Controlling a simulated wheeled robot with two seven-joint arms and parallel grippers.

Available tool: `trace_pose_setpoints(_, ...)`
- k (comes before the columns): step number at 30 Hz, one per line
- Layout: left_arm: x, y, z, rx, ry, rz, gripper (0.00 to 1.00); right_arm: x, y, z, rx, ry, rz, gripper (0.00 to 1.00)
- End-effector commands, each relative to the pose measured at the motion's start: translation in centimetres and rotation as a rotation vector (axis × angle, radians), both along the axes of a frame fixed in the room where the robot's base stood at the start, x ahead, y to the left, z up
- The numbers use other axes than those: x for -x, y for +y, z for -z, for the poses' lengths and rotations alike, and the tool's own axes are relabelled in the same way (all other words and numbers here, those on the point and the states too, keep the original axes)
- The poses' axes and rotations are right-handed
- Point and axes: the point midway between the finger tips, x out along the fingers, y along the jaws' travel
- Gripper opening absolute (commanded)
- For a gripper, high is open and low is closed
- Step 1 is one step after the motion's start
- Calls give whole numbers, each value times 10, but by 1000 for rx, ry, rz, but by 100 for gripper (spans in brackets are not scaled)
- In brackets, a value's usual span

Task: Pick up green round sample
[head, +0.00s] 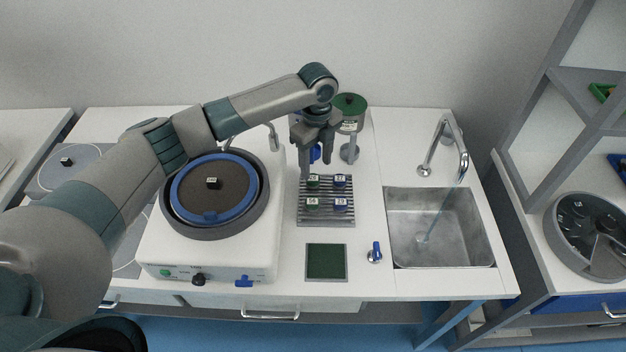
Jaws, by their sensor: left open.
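A grey slatted rack (326,217) holds small labelled samples in two rows. Two are green, one at the back left (313,181) and one at the front left (312,204). Two are blue, at the back right (340,181) and front right (341,204). They are too small for me to tell which green one is round. My left gripper (318,165) points down over the rack's back edge, close to the back green sample. It is open with nothing between its fingers, and partly covers the view behind it. My right gripper is not in view.
A polishing machine with a blue-ringed disc (245,187) stands left of the rack. A green-topped stand (350,108) is behind it. A sink (455,215) with a tap is on the right.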

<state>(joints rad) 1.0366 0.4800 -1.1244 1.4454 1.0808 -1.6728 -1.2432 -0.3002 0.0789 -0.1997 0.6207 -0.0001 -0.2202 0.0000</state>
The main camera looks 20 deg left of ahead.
Motion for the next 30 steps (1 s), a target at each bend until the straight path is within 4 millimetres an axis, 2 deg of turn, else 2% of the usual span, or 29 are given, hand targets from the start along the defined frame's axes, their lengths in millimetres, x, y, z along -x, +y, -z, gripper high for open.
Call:
trace_pose_setpoints(5,0,2,6,0,1,-1,52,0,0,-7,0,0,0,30)
trace_pose_setpoints(11,0,10,28,-1,3,-2,52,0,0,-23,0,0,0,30)
trace_pose_setpoints(17,0,9,49,-1,2,0,52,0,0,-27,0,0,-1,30)
trace_pose_setpoints(30,0,9,52,0,0,0,52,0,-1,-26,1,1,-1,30)
